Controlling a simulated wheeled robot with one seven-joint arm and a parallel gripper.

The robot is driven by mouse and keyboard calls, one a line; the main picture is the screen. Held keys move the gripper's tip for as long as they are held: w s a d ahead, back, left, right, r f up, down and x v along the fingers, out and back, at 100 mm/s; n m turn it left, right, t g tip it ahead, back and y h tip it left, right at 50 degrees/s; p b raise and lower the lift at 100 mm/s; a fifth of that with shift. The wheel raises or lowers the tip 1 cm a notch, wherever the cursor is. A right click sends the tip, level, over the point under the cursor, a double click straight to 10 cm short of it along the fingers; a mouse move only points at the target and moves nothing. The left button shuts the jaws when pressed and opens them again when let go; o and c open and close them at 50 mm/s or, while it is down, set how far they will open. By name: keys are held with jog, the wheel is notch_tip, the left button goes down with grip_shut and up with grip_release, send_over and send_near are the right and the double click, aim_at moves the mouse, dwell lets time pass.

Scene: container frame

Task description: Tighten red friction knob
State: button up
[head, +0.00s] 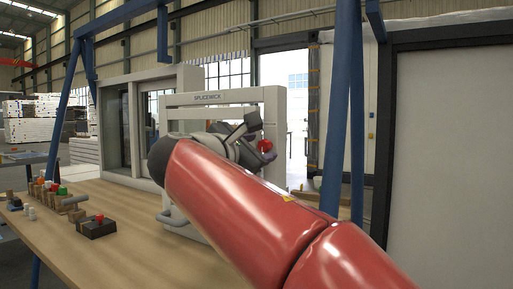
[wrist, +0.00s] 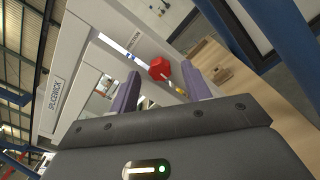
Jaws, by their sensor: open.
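The red friction knob (head: 266,146) sits on the light grey frame marked with a brand name (head: 274,105). In the wrist view the knob (wrist: 160,69) is a faceted red piece on the frame, beside a small printed label. A thin shaft with a yellowish end shows just below it. My gripper (wrist: 163,75) is open and empty, with its two purple fingers on either side of the knob in the picture. I cannot tell whether the knob is between the fingertips or still beyond them. In the head view my red arm hides much of the frame and gripper.
The frame stands on a wooden table (head: 110,215). A black box with a red button (head: 97,226) and a rack of colored items (head: 52,193) are at the left. Blue posts (head: 343,110) rise beside the table. A windowed panel (head: 118,128) stands behind.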

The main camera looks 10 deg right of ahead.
jog(key=c, duration=1)
jog(key=shift+m, duration=0.3)
jog(key=m+b, duration=0.2)
jog(key=m, duration=0.1)
jog(key=shift+f+m, duration=0.1)
jog(key=shift+m, duration=0.2)
jog(key=m+b, duration=0.2)
jog(key=m, duration=0.3)
jog(key=shift+b, duration=0.4)
jog(key=m+b, duration=0.2)
jog(key=m, duration=0.3)
jog(key=shift+m, duration=0.4)
jog(key=shift+m+b, duration=1)
jog(key=shift+m, duration=1.2)
